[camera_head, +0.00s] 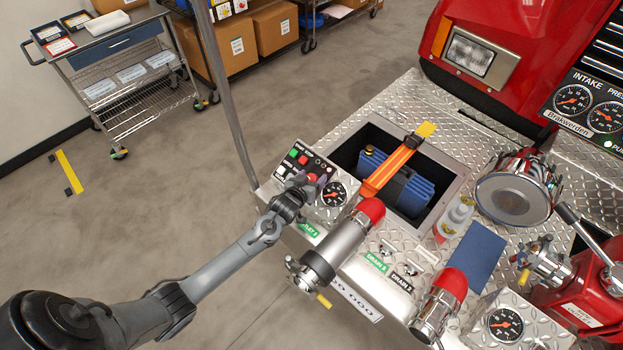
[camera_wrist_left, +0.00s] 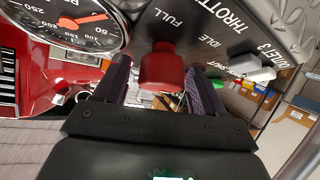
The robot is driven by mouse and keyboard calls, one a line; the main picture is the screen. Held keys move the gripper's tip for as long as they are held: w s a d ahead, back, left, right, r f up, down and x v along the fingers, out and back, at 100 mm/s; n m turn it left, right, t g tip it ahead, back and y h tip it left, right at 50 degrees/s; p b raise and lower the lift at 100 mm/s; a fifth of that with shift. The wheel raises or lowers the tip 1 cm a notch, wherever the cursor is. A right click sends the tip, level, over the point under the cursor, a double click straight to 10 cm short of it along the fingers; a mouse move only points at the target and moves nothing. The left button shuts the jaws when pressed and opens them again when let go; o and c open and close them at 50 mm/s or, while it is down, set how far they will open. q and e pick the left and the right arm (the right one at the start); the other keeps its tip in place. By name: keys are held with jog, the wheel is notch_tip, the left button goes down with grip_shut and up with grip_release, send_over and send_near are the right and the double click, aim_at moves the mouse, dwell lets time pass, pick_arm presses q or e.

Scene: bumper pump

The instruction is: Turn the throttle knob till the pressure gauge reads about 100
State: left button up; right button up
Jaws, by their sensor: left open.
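The red throttle knob (camera_wrist_left: 162,70) sits on a grey panel (camera_wrist_left: 215,22) lettered THROTTLE, IDLE and FULL. My left gripper (camera_wrist_left: 160,88) is open, with one dark finger on each side of the knob and visible gaps between. In the head view, the left gripper (camera_head: 303,184) reaches the control panel from the lower left and partly covers the knob. The pressure gauge (camera_head: 333,194) is just right of it. In the left wrist view, the gauge (camera_wrist_left: 62,25) is cut off at the top left; its orange-red needle points near the 50 mark. My right gripper is not in view.
A red-capped pipe (camera_head: 340,240) stands close to the right of the panel. A recessed bay with a blue case (camera_head: 405,190) and orange strap lies behind it. Another gauge (camera_head: 505,324) is at the lower right. Open floor (camera_head: 170,190) lies left of the bumper.

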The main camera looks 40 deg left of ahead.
pick_arm(q)
jog(key=c, duration=1)
jog(key=shift+o, duration=0.2)
jog(key=shift+m, duration=0.3)
jog(key=m+h+p, duration=0.1)
jog(key=m+h, duration=0.1)
jog(key=m, duration=0.1)
jog(key=shift+t, duration=0.4)
jog(key=m+h, duration=0.2)
jog(key=m, duration=0.1)
jog(key=shift+m+h, duration=0.6)
jog(key=shift+m, duration=0.1)
jog(key=shift+d, duration=0.1)
